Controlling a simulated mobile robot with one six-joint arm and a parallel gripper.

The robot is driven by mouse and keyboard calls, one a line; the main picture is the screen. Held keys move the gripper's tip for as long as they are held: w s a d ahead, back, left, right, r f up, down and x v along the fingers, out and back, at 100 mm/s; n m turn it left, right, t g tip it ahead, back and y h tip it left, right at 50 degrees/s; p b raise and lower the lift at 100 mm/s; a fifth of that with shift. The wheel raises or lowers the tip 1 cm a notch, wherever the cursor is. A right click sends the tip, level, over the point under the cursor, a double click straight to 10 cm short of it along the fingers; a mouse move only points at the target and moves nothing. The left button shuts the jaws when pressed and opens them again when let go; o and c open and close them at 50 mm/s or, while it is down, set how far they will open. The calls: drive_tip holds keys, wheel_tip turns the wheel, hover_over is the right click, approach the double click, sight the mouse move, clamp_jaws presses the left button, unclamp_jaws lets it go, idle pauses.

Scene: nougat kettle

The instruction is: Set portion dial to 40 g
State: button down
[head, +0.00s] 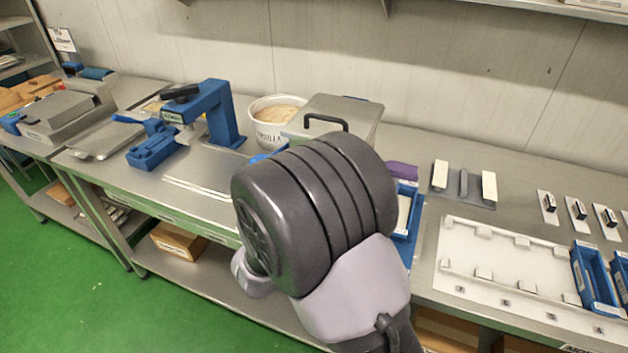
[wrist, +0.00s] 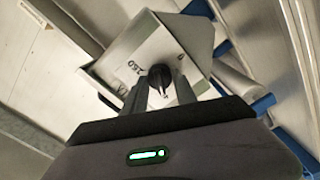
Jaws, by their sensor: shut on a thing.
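The portion dial's dark round knob (wrist: 160,74) shows in the wrist view, in front of a pale grey face (wrist: 146,48) on a box-like housing. I cannot read which value the knob points to. In the head view my arm hides the gripper and the dial.
A metal box with a black handle (head: 331,118) stands behind my arm, beside a white tub (head: 268,131) of pale contents. A blue press (head: 224,115) is to the left. Blue bins (head: 594,277) and a white fixture board (head: 458,263) lie right.

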drive_tip(key=c, duration=1)
unclamp_jaws()
drive_tip(key=p+v, duration=0.2)
drive_tip(key=v, duration=1.5)
drive_tip(key=shift+s, duration=0.2)
